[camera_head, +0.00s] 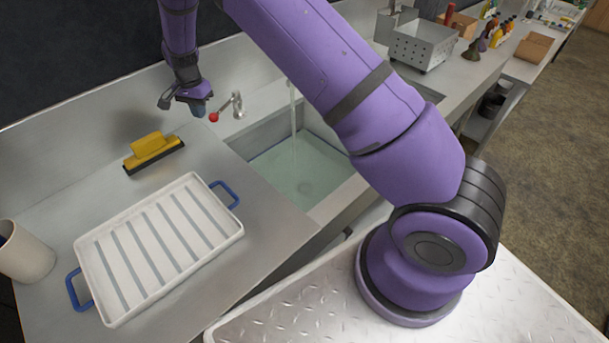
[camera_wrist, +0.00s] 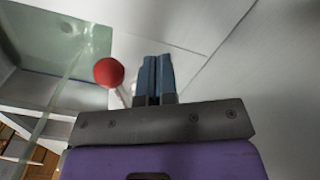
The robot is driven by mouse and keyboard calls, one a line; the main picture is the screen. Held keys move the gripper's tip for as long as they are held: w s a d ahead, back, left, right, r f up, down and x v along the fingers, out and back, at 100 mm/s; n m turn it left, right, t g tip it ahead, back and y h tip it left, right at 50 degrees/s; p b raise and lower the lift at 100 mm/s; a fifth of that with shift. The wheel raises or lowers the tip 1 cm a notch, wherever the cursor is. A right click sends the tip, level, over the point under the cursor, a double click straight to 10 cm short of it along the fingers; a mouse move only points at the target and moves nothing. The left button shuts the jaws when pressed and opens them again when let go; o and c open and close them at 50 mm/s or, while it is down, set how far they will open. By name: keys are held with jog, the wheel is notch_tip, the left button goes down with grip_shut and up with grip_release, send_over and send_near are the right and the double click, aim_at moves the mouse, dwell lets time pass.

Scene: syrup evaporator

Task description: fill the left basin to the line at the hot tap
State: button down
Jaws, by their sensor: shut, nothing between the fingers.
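The left basin (camera_head: 300,170) is sunk in the steel counter and holds pale greenish water. A thin stream of water (camera_head: 293,115) falls into it. The hot tap's lever with a red ball knob (camera_head: 213,117) stands behind the basin's left corner. My gripper (camera_head: 198,108) is shut and empty, just left of and above the red knob. In the wrist view my shut fingers (camera_wrist: 155,78) point past the red knob (camera_wrist: 109,72), which is beside them on the left, apparently apart.
A white ribbed tray (camera_head: 233,232) with blue handles lies on the counter left of the basin. A yellow squeegee (camera_head: 153,150) lies behind it, and a beige cup (camera_head: 24,255) stands at far left. A perforated metal box (camera_head: 420,48) stands farther back.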

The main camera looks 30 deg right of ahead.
aim_at(217, 117)
jog(key=shift+s+d, duration=0.35)
jog(key=shift+s, duration=0.5)
jog(key=shift+s+d, duration=0.3)
jog(key=shift+s, duration=0.55)
jog(key=shift+s+d, duration=0.55)
jog(key=shift+s, duration=0.15)
jog(key=shift+s+d, duration=0.5)
jog(key=shift+s, duration=0.2)
jog(key=s+d, duration=0.2)
jog(key=shift+s+d, duration=0.15)
jog(key=shift+d, duration=0.4)
